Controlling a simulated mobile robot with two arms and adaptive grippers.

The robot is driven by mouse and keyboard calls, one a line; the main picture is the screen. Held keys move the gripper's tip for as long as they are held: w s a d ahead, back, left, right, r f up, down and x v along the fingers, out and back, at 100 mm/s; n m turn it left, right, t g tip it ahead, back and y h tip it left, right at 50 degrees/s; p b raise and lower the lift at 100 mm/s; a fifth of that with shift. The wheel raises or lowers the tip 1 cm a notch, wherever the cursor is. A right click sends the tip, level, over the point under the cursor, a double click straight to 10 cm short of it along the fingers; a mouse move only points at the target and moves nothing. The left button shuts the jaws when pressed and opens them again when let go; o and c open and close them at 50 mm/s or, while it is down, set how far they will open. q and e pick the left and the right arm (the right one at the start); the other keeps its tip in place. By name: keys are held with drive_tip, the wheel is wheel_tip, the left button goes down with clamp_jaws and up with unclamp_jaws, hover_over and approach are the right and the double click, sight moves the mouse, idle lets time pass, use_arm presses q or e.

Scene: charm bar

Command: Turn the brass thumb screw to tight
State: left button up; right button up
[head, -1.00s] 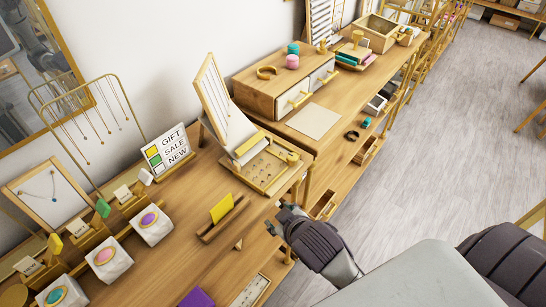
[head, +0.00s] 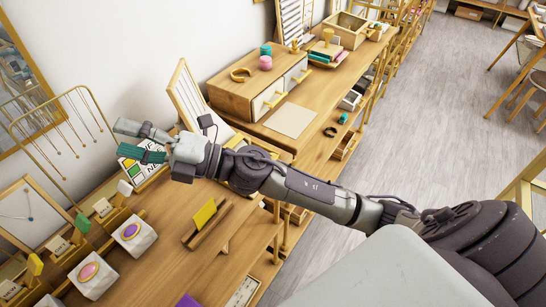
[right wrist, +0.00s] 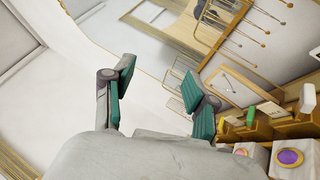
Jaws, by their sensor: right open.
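My right gripper (head: 138,141) is open and empty, held in the air in front of the white wall and over the back of the display table (head: 168,212). Its two teal-padded fingers stand apart, also in the right wrist view (right wrist: 160,85). It partly covers the sign card (head: 129,166). I cannot pick out the brass thumb screw for certain in either view. My right forearm hides the earring tray area by the leaning necklace board (head: 184,92). My left gripper is not in view.
A yellow card in a wooden holder (head: 207,222) and white blocks with coloured ovals (head: 133,231) stand below the arm. A gold necklace rack (head: 55,130) is at left. A drawer box (head: 237,98) stands on the farther table. Grey floor (head: 420,130) is clear.

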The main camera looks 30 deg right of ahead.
drive_tip(key=s+a+f+n+g, duration=0.1)
drive_tip(key=a+f+n+g, duration=0.1)
drive_tip(key=n+g, duration=0.45)
drive_tip(key=n+g+h, duration=0.6)
drive_tip(key=n+h, duration=0.1)
drive_tip(key=h, duration=1.1)
approach(273, 157)
drive_tip(key=shift+m, duration=0.25)
wheel_tip(273, 157, down, 9)
drive_tip(key=p, duration=0.4)
drive_tip(key=shift+w, duration=0.2)
drive_tip(key=shift+f+p, duration=0.3)
drive_tip(key=shift+f, duration=0.5)
clamp_jaws()
